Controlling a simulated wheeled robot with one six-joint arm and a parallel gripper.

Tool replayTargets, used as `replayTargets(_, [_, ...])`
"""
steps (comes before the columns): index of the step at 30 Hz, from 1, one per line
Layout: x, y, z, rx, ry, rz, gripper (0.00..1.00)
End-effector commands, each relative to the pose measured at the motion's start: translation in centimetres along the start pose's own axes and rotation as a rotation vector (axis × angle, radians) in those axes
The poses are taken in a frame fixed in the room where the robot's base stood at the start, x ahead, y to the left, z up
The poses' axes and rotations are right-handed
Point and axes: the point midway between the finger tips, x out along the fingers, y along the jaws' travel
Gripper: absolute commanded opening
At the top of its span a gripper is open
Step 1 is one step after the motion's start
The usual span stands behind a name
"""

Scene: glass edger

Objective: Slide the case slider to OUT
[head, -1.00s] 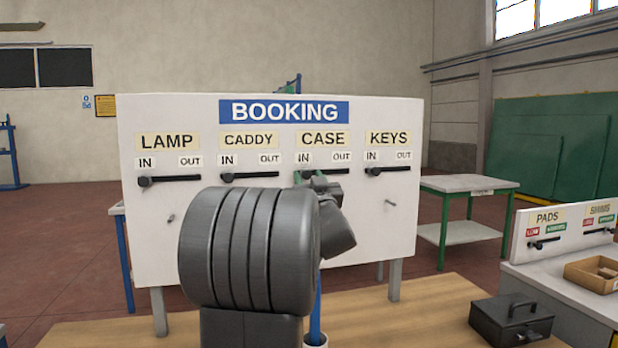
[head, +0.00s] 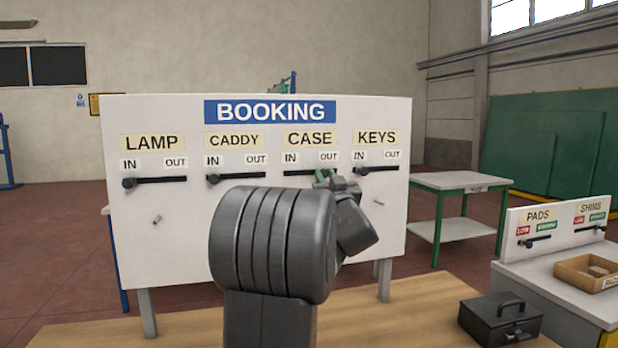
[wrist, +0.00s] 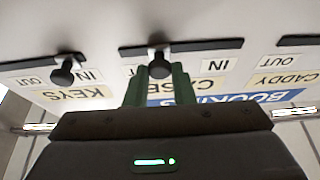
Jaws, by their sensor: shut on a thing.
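The white BOOKING board (head: 180,240) carries the case slot (head: 297,172) under the CASE label (head: 310,139). My gripper (head: 322,178) is at this slot, below its OUT label, and my arm partly hides it. In the wrist view, which is upside down, the black case slider knob (wrist: 160,67) sits between the green fingertips of my gripper (wrist: 159,82), which are shut on it. The knob is past the middle of its slot, nearer the OUT end than the IN end, with some slot left beyond it.
The lamp knob (head: 129,183), caddy knob (head: 213,180) and keys knob (head: 361,170) stand at their IN ends. The keys knob is close to the right of my gripper. A black cash box (head: 500,320) sits on the wooden table at the lower right.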

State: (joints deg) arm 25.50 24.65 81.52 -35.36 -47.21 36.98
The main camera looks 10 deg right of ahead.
Motion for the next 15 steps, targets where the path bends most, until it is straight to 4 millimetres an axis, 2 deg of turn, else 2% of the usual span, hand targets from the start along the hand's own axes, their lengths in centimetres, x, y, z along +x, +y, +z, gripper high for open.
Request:
replayTargets(1, [0.1, 1.3, 0.0, -0.001, -0.005, 0.004, 0.0])
replayTargets(6, [0.0, 3.6, 0.0, 0.001, -0.003, 0.002, 0.0])
replayTargets(15, [0.0, 4.0, 0.0, 0.001, -0.002, 0.0, 0.0])
